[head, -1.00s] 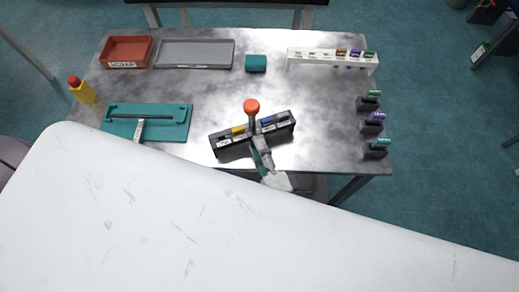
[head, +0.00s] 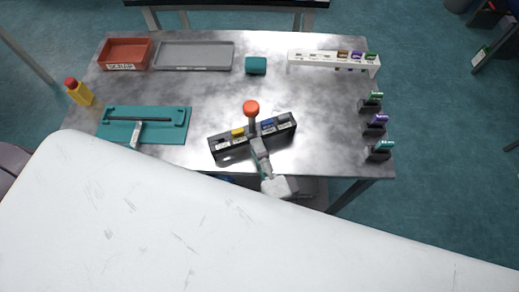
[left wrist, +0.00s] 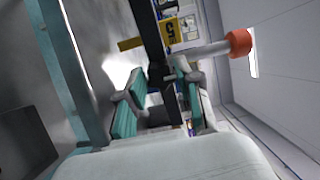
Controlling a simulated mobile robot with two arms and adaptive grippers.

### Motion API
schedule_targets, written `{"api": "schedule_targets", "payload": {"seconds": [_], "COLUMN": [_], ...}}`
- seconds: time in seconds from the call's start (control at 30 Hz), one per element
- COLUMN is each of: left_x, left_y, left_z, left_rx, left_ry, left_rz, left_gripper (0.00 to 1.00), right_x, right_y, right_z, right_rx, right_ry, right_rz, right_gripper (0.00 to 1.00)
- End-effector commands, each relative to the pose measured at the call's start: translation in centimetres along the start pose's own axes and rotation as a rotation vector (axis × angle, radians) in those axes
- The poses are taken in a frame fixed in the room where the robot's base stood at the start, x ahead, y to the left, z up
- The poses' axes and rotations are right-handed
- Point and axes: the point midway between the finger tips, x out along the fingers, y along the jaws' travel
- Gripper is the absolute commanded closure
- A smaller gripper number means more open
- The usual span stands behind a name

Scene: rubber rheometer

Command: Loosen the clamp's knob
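An orange-red ball knob (head: 251,107) stands on a grey rod at the black rack (head: 224,147) near the table's front edge. The knob also shows in the left wrist view (left wrist: 240,42), with its rod running to a dark base. My left gripper (head: 258,148) reaches in over the rack's front, just below the knob's rod. In the left wrist view my left gripper (left wrist: 163,84) has its teal-padded fingers apart, on either side of a dark part near the rod's base. Whether they touch it is unclear. My right gripper is not in view.
A teal fixture (head: 173,133) with a dark bar stands at left, by a yellow bottle (head: 84,95). A red scrap bin (head: 125,42), a grey tray (head: 194,43), a teal block (head: 256,65) and a white rack (head: 305,60) are behind. Small dark holders (head: 371,105) line the right edge.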

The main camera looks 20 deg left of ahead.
Motion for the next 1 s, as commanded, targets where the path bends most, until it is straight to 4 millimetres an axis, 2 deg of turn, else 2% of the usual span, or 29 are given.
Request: {"api": "schedule_targets", "payload": {"seconds": [0.03, 0.1, 0.47, 0.8, 1.0], "left_x": [0.0, 0.0, -0.4, -5.6, -7.4], "left_y": [0.0, 0.0, 0.1, 0.1, 0.1], "left_z": [0.0, 0.0, 0.0, 0.0, 0.0], "left_rx": [0.001, 0.001, 0.002, 0.003, 0.002], "left_ry": [0.000, 0.000, 0.001, 0.001, 0.000], "left_rz": [0.000, 0.000, 0.001, 0.003, 0.001], "left_gripper": [0.54, 0.43, 0.42, 0.42, 0.42], "right_x": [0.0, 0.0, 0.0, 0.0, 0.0], "right_y": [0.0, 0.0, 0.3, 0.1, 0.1], "right_z": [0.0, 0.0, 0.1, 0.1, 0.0], "right_rx": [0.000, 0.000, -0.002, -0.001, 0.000], "right_ry": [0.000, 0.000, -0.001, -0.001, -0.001], "right_rz": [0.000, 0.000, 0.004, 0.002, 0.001], "right_gripper": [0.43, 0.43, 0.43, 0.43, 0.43]}}
